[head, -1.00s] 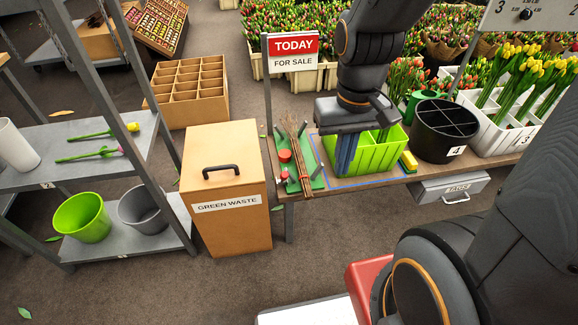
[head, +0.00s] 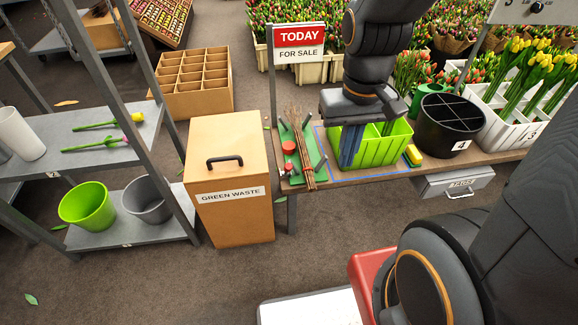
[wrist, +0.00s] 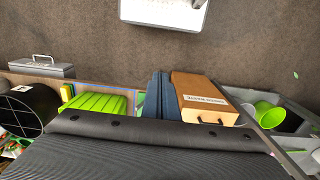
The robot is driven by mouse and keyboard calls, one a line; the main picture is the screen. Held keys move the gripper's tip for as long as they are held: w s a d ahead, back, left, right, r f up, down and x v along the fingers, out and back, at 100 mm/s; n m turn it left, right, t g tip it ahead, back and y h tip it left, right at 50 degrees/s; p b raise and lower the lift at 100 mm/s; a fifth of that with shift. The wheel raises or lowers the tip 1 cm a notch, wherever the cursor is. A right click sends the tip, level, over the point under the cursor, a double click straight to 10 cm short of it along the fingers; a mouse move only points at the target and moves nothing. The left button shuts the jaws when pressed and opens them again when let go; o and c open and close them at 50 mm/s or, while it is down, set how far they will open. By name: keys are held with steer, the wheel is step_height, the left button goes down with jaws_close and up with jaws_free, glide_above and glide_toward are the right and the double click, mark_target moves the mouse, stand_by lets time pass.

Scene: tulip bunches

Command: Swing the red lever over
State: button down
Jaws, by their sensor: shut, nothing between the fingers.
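A green board (head: 310,155) lies on the wooden bench, at the left of my gripper in the head view. It carries a red round part (head: 289,147) and a smaller red part just below it. I cannot tell for sure which one is the lever. A bundle of brown twigs (head: 302,150) lies across the board and may hide some of it. My gripper (head: 349,158) points down in front of the green crate, to the right of the red parts and apart from them. Its blue fingers are shut and empty; they also show in the wrist view (wrist: 160,95).
The green crate (head: 383,150), a black divided bucket (head: 433,139) and a yellow item (head: 413,155) stand to the right. A "TODAY FOR SALE" sign (head: 299,45) rises behind the board. A green waste bin (head: 228,155) stands left of the bench.

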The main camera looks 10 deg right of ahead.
steer(key=c, duration=2.3)
jaws_free()
steer(key=o, duration=0.9)
steer(key=w+a+f+b, duration=0.1)
steer(key=w+f+b, duration=0.2)
steer(key=w, duration=0.3)
steer(key=shift+a+f, duration=0.3)
steer(key=shift+f, duration=0.55)
steer(key=m+y+b, duration=0.1)
steer(key=m+b, duration=0.1)
steer(key=b, duration=0.7)
glide_above(289, 163)
steer(key=f, duration=1.7)
steer(key=shift+s+d, duration=0.2)
steer(key=shift+d, duration=0.1)
steer(key=shift+w+a+f, duration=0.1)
steer(key=shift+f, duration=0.1)
steer(key=f, duration=0.7)
steer(key=shift+a+f+b, duration=0.1)
steer(key=shift+a+b, duration=0.2)
steer(key=shift+c, duration=0.3)
jaws_close()
